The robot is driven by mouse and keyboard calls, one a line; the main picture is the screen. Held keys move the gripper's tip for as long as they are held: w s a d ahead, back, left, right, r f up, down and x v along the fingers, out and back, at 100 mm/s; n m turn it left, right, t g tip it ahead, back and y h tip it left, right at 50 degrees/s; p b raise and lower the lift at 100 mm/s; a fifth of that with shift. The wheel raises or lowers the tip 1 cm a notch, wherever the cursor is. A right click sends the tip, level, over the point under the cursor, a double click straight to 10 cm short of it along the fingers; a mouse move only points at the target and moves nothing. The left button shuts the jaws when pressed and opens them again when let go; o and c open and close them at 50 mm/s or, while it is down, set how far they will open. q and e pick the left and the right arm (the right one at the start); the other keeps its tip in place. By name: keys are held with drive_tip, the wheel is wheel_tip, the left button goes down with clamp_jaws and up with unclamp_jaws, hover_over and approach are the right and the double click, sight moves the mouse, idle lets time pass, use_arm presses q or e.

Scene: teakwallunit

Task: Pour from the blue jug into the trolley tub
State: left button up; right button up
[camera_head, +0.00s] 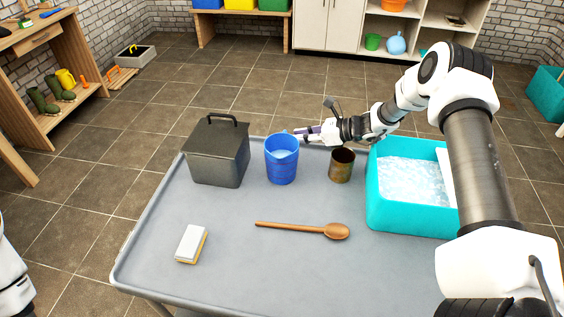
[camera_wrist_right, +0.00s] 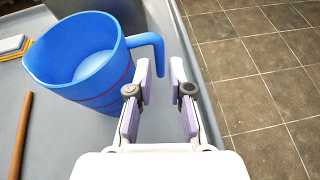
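The blue jug (camera_head: 281,163) stands upright on the grey trolley top, between a dark lidded box and a rusty can. In the right wrist view the jug (camera_wrist_right: 82,62) shows its open mouth, pale inside, with its handle (camera_wrist_right: 150,45) pointing toward my gripper. The turquoise tub (camera_head: 410,221) at the right of the trolley holds clear, bluish contents. My left gripper is not visible; only part of my left arm shows.
The dark lidded box (camera_head: 217,155) stands left of the jug and the rusty can (camera_head: 341,166) right of it. A wooden spoon (camera_head: 300,229) and a sponge (camera_head: 191,244) lie in front. The trolley top (camera_head: 250,270) is bare near its front edge.

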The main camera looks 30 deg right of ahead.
sight(285, 137)
drive_tip(key=x, duration=0.5)
drive_tip(key=shift+w+a+f+b, duration=0.1)
drive_tip(key=shift+w+a+b, duration=0.1)
drive_tip(key=shift+b, duration=0.1)
drive_tip(key=shift+s, duration=0.1)
clamp_jaws()
